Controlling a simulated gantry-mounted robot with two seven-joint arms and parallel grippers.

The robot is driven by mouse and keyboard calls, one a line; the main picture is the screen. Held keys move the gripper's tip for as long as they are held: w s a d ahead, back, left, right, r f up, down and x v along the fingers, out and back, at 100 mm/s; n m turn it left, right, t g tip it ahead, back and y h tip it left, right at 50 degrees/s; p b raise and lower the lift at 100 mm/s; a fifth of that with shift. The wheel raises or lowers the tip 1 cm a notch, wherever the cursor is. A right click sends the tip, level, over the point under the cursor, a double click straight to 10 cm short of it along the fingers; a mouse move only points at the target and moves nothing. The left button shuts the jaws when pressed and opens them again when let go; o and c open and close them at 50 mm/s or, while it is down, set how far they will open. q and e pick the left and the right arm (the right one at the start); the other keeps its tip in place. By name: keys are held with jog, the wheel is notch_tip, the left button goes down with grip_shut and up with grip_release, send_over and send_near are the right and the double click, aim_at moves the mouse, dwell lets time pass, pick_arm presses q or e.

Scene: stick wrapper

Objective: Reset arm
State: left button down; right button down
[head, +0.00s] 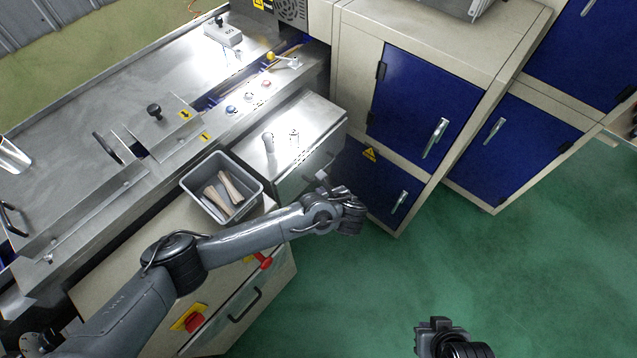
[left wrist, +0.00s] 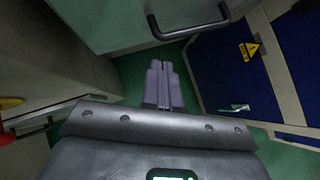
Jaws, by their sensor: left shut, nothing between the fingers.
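My left arm reaches in from the left in the head view, over the front of the beige cabinet. My left gripper (head: 323,179) is at its end, between the steel box and the blue-doored cabinet. In the left wrist view its two fingers (left wrist: 164,84) lie together, shut with nothing between them. Dark parts of my right arm, with what seems to be its gripper (head: 436,328), show at the bottom edge over the floor; its fingers cannot be made out.
A grey bin (head: 186,184) with several light sticks stands on the beige cabinet (head: 125,270). Behind it is a steel box (head: 322,125) beside the machine bench (head: 85,110). Blue-doored cabinets (head: 425,100) stand at the right. The green floor (head: 520,260) is open at lower right.

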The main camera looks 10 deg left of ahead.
pick_arm(q)
jog(key=p+v, duration=0.2)
jog(key=v, duration=0.6)
jog(key=s+g+h+p, duration=0.1)
jog(key=s+g+p, duration=0.3)
jog(key=s+p, duration=0.85)
jog(key=s+r+n+g+h+p, duration=0.2)
jog(key=s+r+n+p, duration=0.1)
jog(key=s+r+p, duration=0.3)
jog(key=s+r+n+g+h+p, duration=0.1)
jog(key=s+r+n+g+p, duration=0.2)
jog(key=s, duration=0.5)
jog(key=s+a+r+n+t+h+p, duration=0.15)
jog(key=s+a+r+n+p, duration=0.25)
jog(key=a+r+n+p, duration=0.75)
jog(key=w+a+r+n+t+b, duration=0.1)
jog(key=w+a+r+n, duration=0.1)
jog(key=a+r+n, duration=0.1)
jog(key=w+a+r+n+t, duration=0.2)
jog(key=w+a+r+n, duration=0.1)
jog(key=r+n, duration=0.3)
jog(key=shift+a+r+b, duration=0.3)
jog(key=shift+r+b, duration=0.05)
jog(key=shift+r, duration=0.65)
